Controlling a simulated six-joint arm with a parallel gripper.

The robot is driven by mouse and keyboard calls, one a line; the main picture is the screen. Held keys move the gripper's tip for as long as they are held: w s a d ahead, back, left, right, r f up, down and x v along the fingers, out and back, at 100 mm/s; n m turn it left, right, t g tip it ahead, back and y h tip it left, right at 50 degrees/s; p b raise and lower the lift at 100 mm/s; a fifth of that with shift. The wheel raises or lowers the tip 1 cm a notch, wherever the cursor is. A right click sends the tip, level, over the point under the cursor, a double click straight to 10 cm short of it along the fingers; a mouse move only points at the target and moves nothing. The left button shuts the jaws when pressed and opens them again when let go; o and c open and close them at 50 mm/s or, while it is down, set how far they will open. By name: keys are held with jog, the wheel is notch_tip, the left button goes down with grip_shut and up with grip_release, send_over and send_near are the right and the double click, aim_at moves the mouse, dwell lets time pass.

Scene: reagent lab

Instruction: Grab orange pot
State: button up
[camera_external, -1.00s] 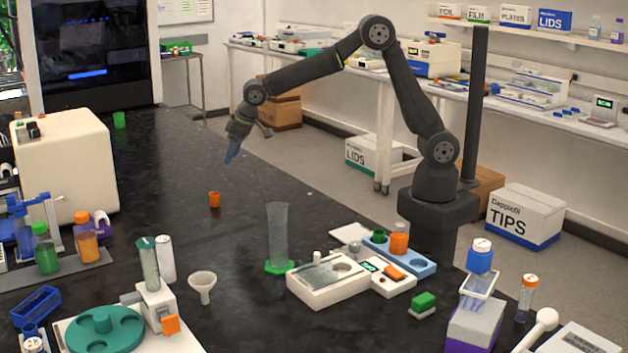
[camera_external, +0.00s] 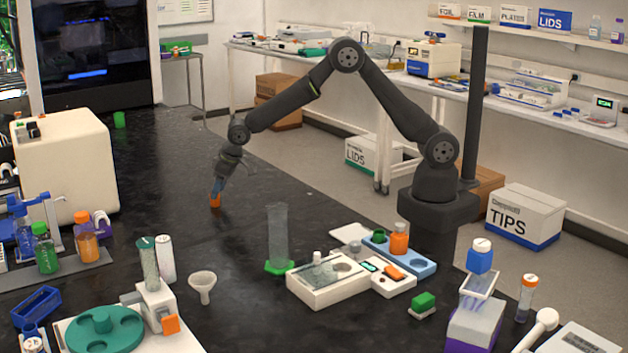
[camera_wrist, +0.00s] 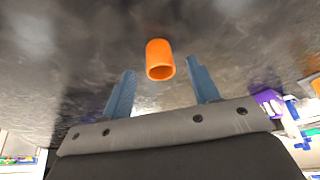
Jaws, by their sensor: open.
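The orange pot (camera_external: 215,201) is a small open cup standing on the black bench. In the wrist view the orange pot (camera_wrist: 160,60) lies just ahead of the fingertips, in line with the gap between them. My gripper (camera_external: 217,187) points down at the pot from above, and its blue fingers overlap the pot in the external view. In the wrist view my gripper (camera_wrist: 163,80) has its two blue fingers spread apart, with nothing between them. Whether a finger touches the pot I cannot tell.
The bench around the pot is clear. A clear cylinder on a green base (camera_external: 278,240) and a white funnel (camera_external: 203,285) stand nearer the camera. A cream-coloured box (camera_external: 65,165) and an orange-lidded bottle (camera_external: 86,240) are to the left. A green cup (camera_external: 119,120) stands farther back.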

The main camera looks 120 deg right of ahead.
jog(key=shift+x, duration=1.85)
jog(key=shift+d, duration=0.1)
jog(key=c, duration=1)
jog(key=shift+r, duration=0.1)
